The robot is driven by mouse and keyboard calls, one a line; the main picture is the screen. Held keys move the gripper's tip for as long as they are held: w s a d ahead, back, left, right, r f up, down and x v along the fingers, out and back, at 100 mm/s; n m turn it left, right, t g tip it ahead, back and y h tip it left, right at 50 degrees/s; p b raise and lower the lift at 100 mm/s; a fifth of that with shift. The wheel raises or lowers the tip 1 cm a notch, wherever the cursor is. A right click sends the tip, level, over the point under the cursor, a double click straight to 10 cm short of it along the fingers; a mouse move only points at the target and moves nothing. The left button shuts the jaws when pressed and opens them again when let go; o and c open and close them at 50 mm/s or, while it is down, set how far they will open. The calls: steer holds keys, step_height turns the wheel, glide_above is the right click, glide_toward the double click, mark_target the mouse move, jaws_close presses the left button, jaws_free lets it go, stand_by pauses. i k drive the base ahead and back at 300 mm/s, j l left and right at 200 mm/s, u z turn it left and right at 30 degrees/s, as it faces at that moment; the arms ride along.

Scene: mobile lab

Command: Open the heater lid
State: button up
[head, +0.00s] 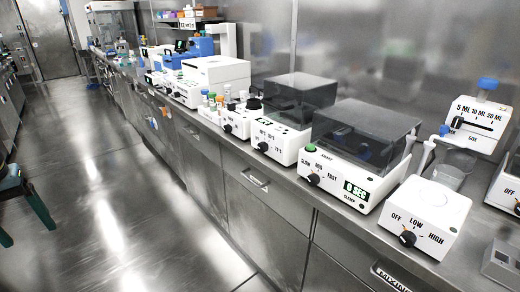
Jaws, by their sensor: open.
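The heater (276,144) is a white box on the steel counter, right of the picture's middle. Its front carries a black knob and several temperature marks in °C, with a small display beside them. A dark, see-through lid (300,98) sits over its top and looks shut. The heater's right rear part is partly hidden by the neighbouring machine. My gripper is not in view.
Right of the heater stands a shaker (352,165) with a similar dark lid, then a white LOW/HIGH device (425,215) and a dispenser (478,118). Tubes and a small machine (232,118) stand left. The floor aisle (120,200) is clear; a stool-like object (18,185) is at the left edge.

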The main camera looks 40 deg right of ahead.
mark_target(301, 81)
steer(key=z, duration=1.6)
